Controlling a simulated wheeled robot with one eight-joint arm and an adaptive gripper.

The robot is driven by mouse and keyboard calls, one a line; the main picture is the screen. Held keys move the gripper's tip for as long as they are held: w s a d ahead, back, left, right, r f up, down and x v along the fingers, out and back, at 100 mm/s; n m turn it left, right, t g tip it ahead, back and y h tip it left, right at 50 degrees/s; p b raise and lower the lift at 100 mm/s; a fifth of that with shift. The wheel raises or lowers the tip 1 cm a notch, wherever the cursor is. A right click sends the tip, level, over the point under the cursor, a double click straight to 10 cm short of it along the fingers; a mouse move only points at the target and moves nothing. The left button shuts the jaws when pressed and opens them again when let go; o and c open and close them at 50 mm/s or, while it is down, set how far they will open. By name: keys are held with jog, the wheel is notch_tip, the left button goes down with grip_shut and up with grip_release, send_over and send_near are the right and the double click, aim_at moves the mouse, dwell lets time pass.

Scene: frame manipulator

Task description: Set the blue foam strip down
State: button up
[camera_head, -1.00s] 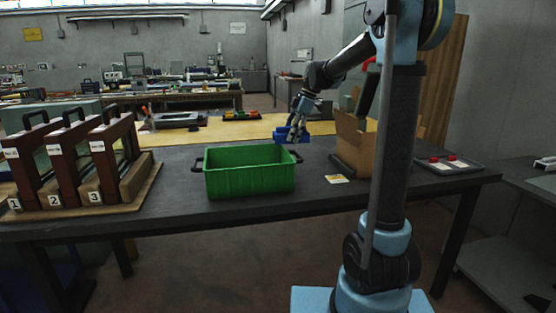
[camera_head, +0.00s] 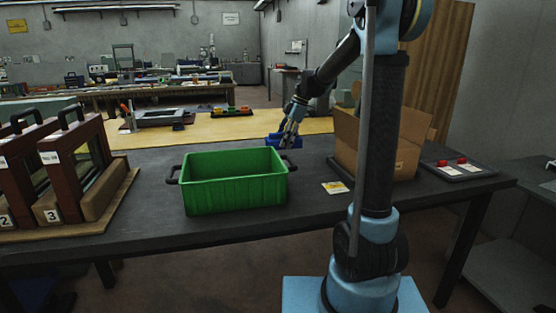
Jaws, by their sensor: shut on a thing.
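My gripper (camera_head: 287,137) is shut on the blue foam strip (camera_head: 274,141), a small blue piece just behind the right rear corner of the green bin. The strip looks low, close to the dark tabletop (camera_head: 310,165); I cannot tell whether it touches. The fingers and part of the strip are small and partly hidden by each other.
The green bin (camera_head: 235,193) with black handles stands in front of my gripper. An open cardboard box (camera_head: 372,148) stands to the right, partly behind my arm. A yellow-and-white card (camera_head: 335,187) lies between them. Numbered brown frames (camera_head: 75,165) stand at the left.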

aim_at(284, 162)
jog(key=shift+f, duration=3.3)
jog(key=o, duration=0.8)
jog(key=shift+c, duration=0.2)
jog(key=v, duration=1.2)
